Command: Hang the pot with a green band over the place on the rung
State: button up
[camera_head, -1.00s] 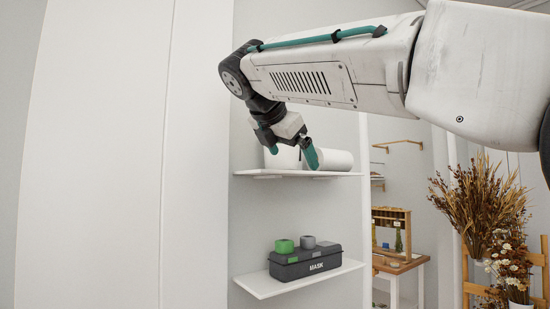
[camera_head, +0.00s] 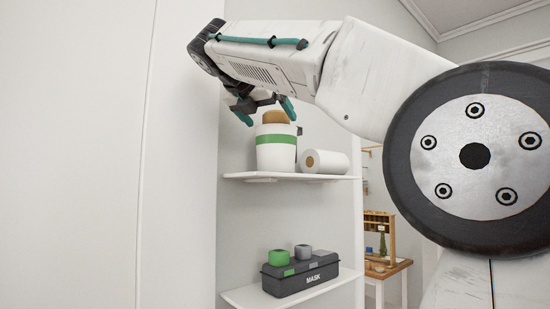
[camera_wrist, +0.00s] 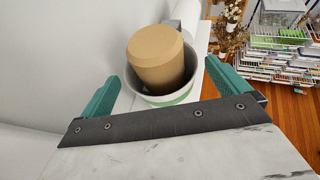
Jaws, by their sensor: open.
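The white pot with a green band (camera_head: 276,148) stands upright on the upper wall shelf (camera_head: 245,176). A tan cylinder stands inside it and shows above its rim. A dark piece shows at the right of the pot's rim. My gripper (camera_head: 266,112) is open and empty, just above and in front of the pot. In the wrist view my gripper's green fingers (camera_wrist: 165,95) are spread to either side of the pot (camera_wrist: 178,98), which lies beyond them. I cannot see a rung for certain.
A white paper roll (camera_head: 328,162) lies right of the pot on the same shelf. The lower shelf (camera_head: 247,297) holds a dark MASK box (camera_head: 300,274) with green and grey tape rolls on top. A wooden table (camera_head: 386,268) stands farther back.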

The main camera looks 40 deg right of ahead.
jog(key=x, duration=0.6)
jog(key=shift+w+a+f, duration=0.1)
jog(key=shift+w+f, duration=0.05)
jog(key=c, duration=1)
